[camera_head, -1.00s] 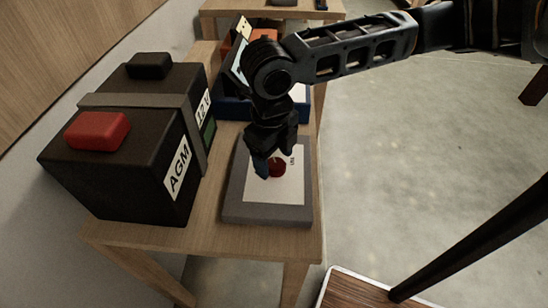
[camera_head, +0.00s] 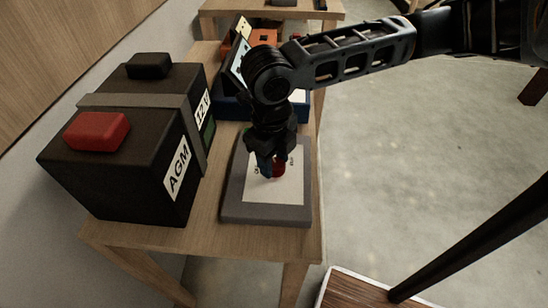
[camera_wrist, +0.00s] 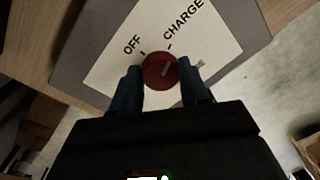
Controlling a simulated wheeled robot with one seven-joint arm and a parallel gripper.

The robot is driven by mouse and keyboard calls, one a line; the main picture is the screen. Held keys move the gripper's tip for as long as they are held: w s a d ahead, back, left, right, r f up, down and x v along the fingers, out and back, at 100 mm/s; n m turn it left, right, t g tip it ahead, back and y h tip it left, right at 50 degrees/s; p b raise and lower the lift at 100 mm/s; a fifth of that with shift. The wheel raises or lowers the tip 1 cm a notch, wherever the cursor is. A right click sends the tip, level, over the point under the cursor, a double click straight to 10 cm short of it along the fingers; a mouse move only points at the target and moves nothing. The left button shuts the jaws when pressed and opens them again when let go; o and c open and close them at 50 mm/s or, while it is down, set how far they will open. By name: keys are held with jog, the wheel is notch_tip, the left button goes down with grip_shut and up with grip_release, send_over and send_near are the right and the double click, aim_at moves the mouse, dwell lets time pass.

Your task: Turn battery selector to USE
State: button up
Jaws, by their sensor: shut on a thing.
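The battery selector is a round red knob (camera_head: 279,169) on a white label plate (camera_head: 290,190) set on a flat grey base (camera_head: 265,213). In the wrist view the red knob (camera_wrist: 158,72) carries a pale pointer mark, slanting up and right towards the tick beside CHARGE. OFF is printed to the upper left and CHARGE to the upper right. The USE marking cannot be read; a small mark right of the knob is partly hidden. My gripper (camera_head: 272,166) points down and is shut on the knob, with blue fingers on both sides (camera_wrist: 160,88).
A large black AGM battery (camera_head: 120,140) with a red terminal cap stands left of the selector. A blue tray (camera_head: 232,107) with other items lies behind it. The wooden bench (camera_head: 205,215) ends close to the right of the base, with open floor beyond.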

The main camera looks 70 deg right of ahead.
jog(key=shift+m, duration=0.3)
jog(key=m+p, duration=0.2)
jog(key=m, duration=0.4)
jog(key=shift+d+r, duration=0.1)
jog(key=m+p, duration=0.1)
jog(key=m, duration=0.3)
jog(key=shift+g+y+p, duration=0.3)
jog(key=shift+p, duration=0.1)
jog(key=shift+m+p, duration=0.6)
jog(key=shift+m, duration=1.1)
jog(key=o, duration=1)
jog(key=shift+o, duration=0.2)
